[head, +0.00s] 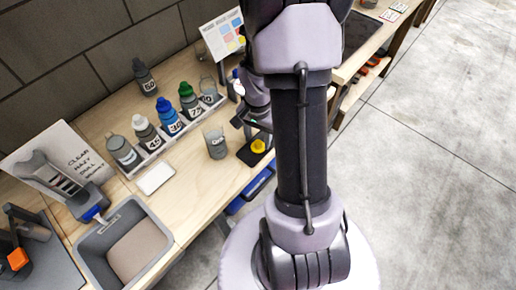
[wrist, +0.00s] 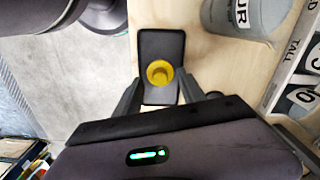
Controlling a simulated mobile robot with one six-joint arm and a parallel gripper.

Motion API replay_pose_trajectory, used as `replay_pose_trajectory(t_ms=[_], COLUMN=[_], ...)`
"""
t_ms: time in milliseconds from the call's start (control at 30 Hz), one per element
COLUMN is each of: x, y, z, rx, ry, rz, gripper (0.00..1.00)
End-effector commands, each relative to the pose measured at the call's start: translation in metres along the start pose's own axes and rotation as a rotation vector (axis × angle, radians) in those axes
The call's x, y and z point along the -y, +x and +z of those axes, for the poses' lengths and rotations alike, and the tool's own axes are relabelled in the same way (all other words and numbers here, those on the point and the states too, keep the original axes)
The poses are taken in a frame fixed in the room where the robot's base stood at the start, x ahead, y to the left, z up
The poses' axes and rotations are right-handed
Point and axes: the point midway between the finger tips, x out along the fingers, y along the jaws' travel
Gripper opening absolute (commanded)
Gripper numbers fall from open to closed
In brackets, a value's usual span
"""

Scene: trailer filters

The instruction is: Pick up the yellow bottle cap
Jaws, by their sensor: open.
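The yellow bottle cap (head: 258,146) lies on a small black mat (head: 249,156) near the front edge of the wooden bench. In the wrist view the cap (wrist: 160,73) sits on the lower part of the black mat (wrist: 161,45). My gripper (wrist: 155,88) is open, with one finger on each side of the cap. Its fingers look apart from the cap, and nothing is held. In the head view my gripper (head: 247,120) is beside the mat, partly hidden by my arm.
A grey cup (head: 215,141) stands just left of the mat. A rack of bottles (head: 173,126) with coloured caps is behind it. A grey bin (head: 123,246) sits at the front left. A blue tray (head: 250,190) is below the bench edge. Concrete floor lies right.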

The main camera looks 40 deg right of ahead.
Motion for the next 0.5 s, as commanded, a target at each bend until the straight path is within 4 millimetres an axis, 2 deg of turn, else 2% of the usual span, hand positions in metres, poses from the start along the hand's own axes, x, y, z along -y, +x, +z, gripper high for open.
replay_pose_trajectory(t_ms=[33, 67, 267, 500], x=[-0.0006, -0.0005, -0.0001, -0.0001], y=[0.0149, 0.0177, 0.0157, 0.0155], z=[0.0009, 0.0007, 0.0003, 0.0004], rx=[0.003, 0.002, 0.0, 0.0], ry=[0.0, 0.0, -0.001, -0.001], rz=[0.002, 0.002, 0.0, 0.0], gripper=[0.47, 0.47, 0.47, 0.0])
